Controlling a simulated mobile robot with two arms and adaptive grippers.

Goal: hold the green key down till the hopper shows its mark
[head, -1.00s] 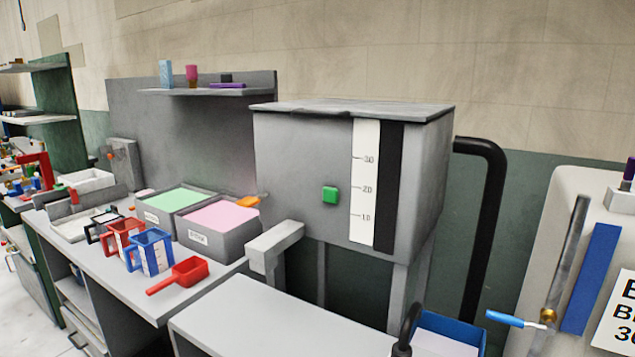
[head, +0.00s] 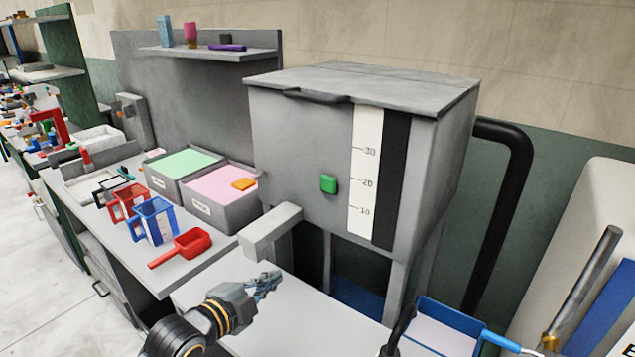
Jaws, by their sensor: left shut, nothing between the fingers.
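The green key (head: 328,184) is a small square button on the front of the grey hopper (head: 300,150). Beside it on the hopper's front is a white scale (head: 364,185) marked 10, 20 and 30, with a dark vertical strip (head: 391,185) to its right. No coloured level shows in the strip. My left gripper (head: 275,281) is shut and empty, in front of and below the key, over the light bench top and apart from the hopper. My right gripper is out of view.
A grey spout (head: 270,230) juts from the hopper's lower left. A blue tray (head: 450,316) lies below right.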

